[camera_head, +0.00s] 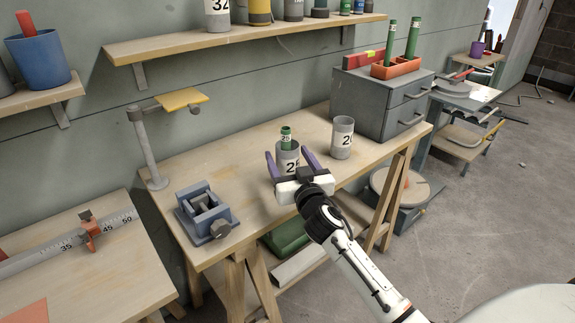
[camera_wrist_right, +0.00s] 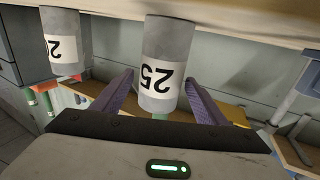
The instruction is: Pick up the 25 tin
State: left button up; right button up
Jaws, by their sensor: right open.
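The 25 tin (camera_head: 287,153) is a grey cylinder with a white label, upright on the wooden workbench (camera_head: 240,205). A green tube (camera_head: 286,137) marked 25 rises above its rim; I cannot tell how deep it sits. My right gripper (camera_head: 288,156) is open, with its purple fingers either side of the tin in the picture. In the right wrist view, which is upside down, the tin (camera_wrist_right: 167,65) stands between the two fingertips, with gaps on both sides. My left gripper is not in view.
A second grey tin (camera_head: 342,140), labelled 20, stands to the right. A grey drawer unit (camera_head: 375,105) with an orange tray (camera_head: 396,67) is at the back right. A blue-grey vise (camera_head: 207,213) sits at left. Bench between vise and tin is clear.

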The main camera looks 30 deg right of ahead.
jog(key=shift+w+d, duration=0.2)
jog(key=shift+w, duration=0.35)
jog(key=c, duration=1.2)
jog(key=shift+o, duration=0.2)
